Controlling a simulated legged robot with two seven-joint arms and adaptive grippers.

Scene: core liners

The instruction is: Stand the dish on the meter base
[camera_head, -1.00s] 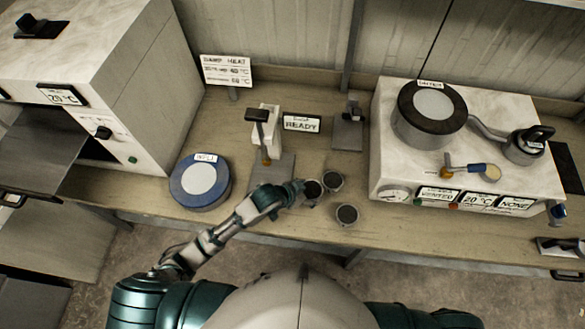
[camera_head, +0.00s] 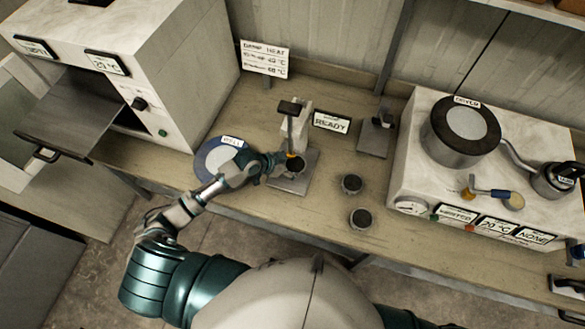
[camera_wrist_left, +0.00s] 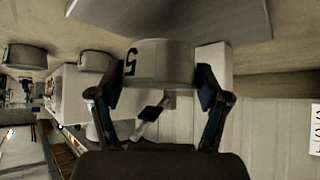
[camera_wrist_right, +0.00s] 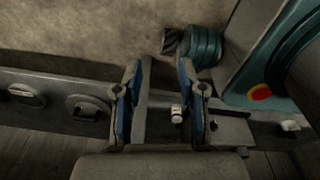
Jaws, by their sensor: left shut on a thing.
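My left gripper (camera_head: 280,168) is shut on a small round grey dish with a dark top (camera_head: 296,165). In the left wrist view the dish (camera_wrist_left: 158,62), marked 5, sits between the fingers (camera_wrist_left: 160,90). It is upright at the grey plate of the meter base (camera_head: 291,184), which also shows at the top of the left wrist view (camera_wrist_left: 180,14). I cannot tell whether dish and plate touch. A pale column with a dark-topped post stands behind. My right gripper (camera_wrist_right: 160,100) is open and empty in the right wrist view; it is outside the head view.
Two more dishes (camera_head: 352,184) (camera_head: 360,218) stand on the bench to the right. A blue-rimmed round lid (camera_head: 217,158) lies left, partly behind my left arm. The READY sign (camera_head: 332,122) and a grey stand (camera_head: 375,138) are behind. The oven (camera_head: 190,90) and dryer unit (camera_head: 420,180) flank the bench.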

